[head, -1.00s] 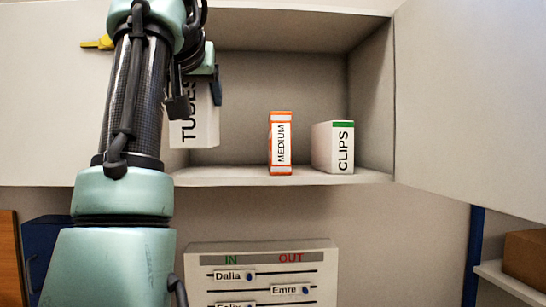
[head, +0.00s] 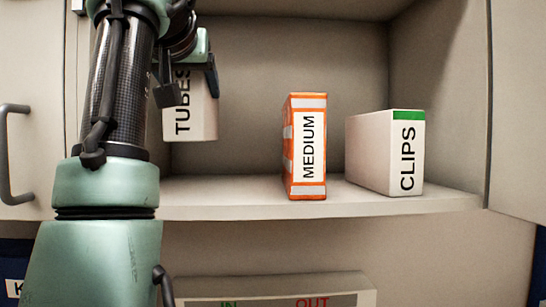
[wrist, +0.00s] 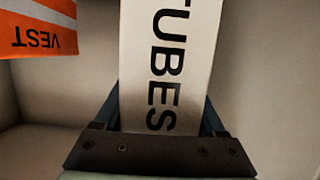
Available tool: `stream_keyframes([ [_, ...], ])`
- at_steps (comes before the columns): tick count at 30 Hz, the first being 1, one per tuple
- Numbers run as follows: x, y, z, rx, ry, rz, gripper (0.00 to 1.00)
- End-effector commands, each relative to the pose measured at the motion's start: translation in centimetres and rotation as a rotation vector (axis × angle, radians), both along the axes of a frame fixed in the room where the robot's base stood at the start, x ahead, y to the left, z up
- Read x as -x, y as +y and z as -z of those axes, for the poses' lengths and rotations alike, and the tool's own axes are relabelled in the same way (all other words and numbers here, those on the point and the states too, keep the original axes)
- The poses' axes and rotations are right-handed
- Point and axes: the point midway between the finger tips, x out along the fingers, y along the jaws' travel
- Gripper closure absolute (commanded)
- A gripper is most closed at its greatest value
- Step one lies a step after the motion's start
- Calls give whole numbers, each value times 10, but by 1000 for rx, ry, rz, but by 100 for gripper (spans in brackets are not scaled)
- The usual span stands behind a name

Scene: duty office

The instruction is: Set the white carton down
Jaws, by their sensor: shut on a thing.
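The white carton (head: 204,122), lettered TUBES, is in my gripper (head: 184,82) at the left of the open cabinet. In the head view its lower end hangs above the shelf (head: 250,203), with a gap below it, and my arm hides its upper part. In the wrist view the carton (wrist: 165,60) fills the middle, between the two fingers of my gripper (wrist: 162,118). The gripper is shut on it.
An orange and white box (head: 306,145) lettered MEDIUM stands upright on the shelf, with a white CLIPS box (head: 385,152) to its right. The wrist view shows an orange VEST item (wrist: 38,32) at upper left. Shelf left of MEDIUM is clear.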

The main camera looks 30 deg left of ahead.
Motion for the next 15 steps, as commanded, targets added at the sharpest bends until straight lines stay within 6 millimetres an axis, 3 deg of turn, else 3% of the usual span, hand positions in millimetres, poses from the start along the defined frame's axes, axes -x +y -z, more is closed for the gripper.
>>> stream_keyframes([
  [6, 0, 0, 33, -1, -1, -1, 100],
  [15, 0, 0, 54, 0, 0, -1, 100],
])
